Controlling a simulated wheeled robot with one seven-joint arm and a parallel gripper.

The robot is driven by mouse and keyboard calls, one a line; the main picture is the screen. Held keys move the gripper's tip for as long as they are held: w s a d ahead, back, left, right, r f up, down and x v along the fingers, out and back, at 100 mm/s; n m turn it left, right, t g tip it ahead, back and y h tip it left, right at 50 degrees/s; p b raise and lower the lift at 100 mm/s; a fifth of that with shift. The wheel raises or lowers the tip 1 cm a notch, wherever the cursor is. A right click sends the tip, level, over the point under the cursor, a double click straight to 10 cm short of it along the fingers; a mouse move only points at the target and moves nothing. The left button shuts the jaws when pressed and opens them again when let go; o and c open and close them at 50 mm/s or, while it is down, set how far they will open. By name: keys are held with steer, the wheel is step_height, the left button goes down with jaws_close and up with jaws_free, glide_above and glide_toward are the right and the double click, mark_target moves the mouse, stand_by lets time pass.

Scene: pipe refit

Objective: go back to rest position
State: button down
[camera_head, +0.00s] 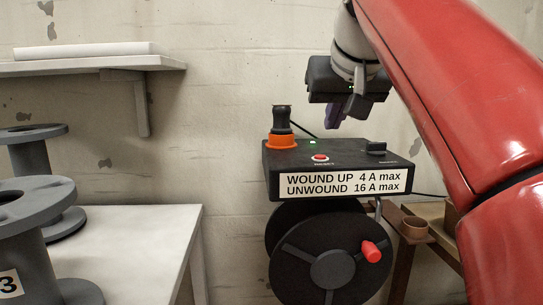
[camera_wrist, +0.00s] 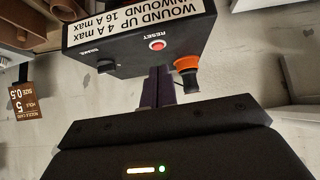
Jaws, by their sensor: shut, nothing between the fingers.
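My gripper (camera_head: 345,110) hangs above the right part of a black cable reel's control box (camera_head: 330,155), apart from it as far as the head view shows. Its dark purple fingers are together and empty; in the wrist view the fingers (camera_wrist: 158,90) point toward the box, which appears upside down there. The box carries a label, a red reset button (camera_head: 320,157), a lit green light and a black knob (camera_head: 375,148). A black plug-like piece (camera_head: 282,120) stands upright in an orange ring (camera_head: 281,140) on the box's left end.
Below the box hangs the black reel drum (camera_head: 330,255) with a red handle (camera_head: 371,251). Grey spools (camera_head: 25,225) stand on the white table (camera_head: 140,235) at left. A wall shelf (camera_head: 90,66) is at upper left.

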steer(key=s+f+g, duration=0.1)
steer(key=s+f, duration=0.5)
steer(key=f, duration=0.6)
steer(key=s+f+g, duration=0.1)
steer(key=s+f, duration=0.4)
steer(key=f, duration=0.8)
steer(key=s+f+g, duration=0.1)
steer(key=s+f, duration=0.5)
steer(key=f, duration=0.6)
steer(key=shift+s+d+f, duration=0.25)
steer(key=shift+s+d, duration=0.05)
steer(key=shift+d, duration=0.1)
